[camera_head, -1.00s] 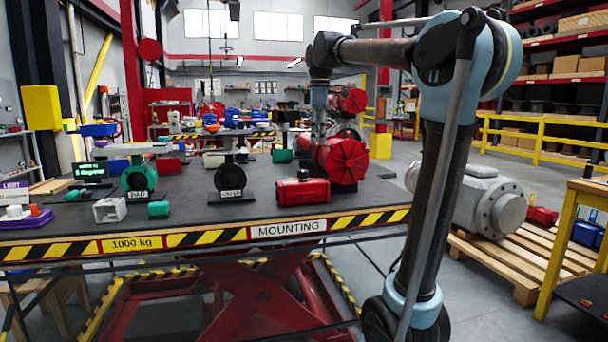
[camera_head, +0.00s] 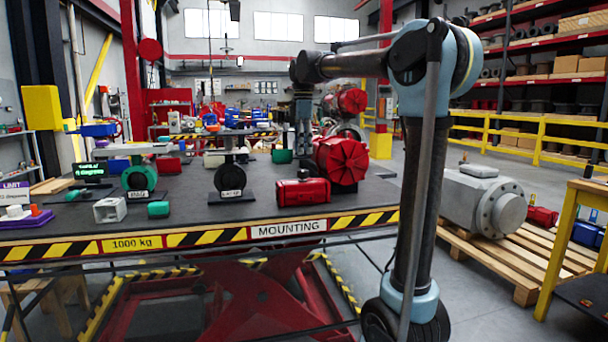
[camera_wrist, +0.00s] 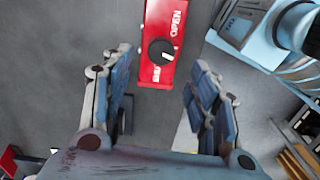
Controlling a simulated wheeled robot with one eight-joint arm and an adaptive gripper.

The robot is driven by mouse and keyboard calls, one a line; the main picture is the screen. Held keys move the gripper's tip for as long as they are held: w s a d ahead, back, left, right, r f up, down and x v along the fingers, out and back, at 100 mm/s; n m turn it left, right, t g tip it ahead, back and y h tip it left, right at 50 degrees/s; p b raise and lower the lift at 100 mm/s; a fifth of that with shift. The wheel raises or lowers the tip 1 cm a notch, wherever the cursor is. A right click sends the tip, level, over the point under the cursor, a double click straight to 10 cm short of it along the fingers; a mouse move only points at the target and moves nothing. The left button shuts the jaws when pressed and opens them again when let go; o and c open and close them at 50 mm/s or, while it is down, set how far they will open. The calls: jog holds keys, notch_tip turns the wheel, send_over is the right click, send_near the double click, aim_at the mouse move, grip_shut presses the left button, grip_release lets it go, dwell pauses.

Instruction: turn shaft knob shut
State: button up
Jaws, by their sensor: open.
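The shaft knob (camera_wrist: 161,52) is a round black knob with a white mark. It sits on a red actuator box (camera_wrist: 154,15) lettered "OPEN" in the wrist view. In the head view the red box (camera_head: 303,193) stands at the table's front edge, with the small black knob (camera_head: 303,174) on top. My gripper (camera_wrist: 162,85) is open and empty, its fingers spread to either side below the knob in the wrist view. In the head view my gripper (camera_head: 303,150) hangs pointing down above the table, apart from the knob.
A large red cylindrical actuator (camera_head: 341,160) stands right behind the red box. A black round valve (camera_head: 230,178) stands to its left, with a green valve (camera_head: 139,179) and a display (camera_head: 90,171) farther left. The dark tabletop (camera_head: 180,200) has bare room between them.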

aim_at(303, 170)
notch_tip(303, 170, down, 9)
jog(key=shift+f, duration=0.15)
jog(key=shift+c, duration=0.3)
jog(key=c, duration=1)
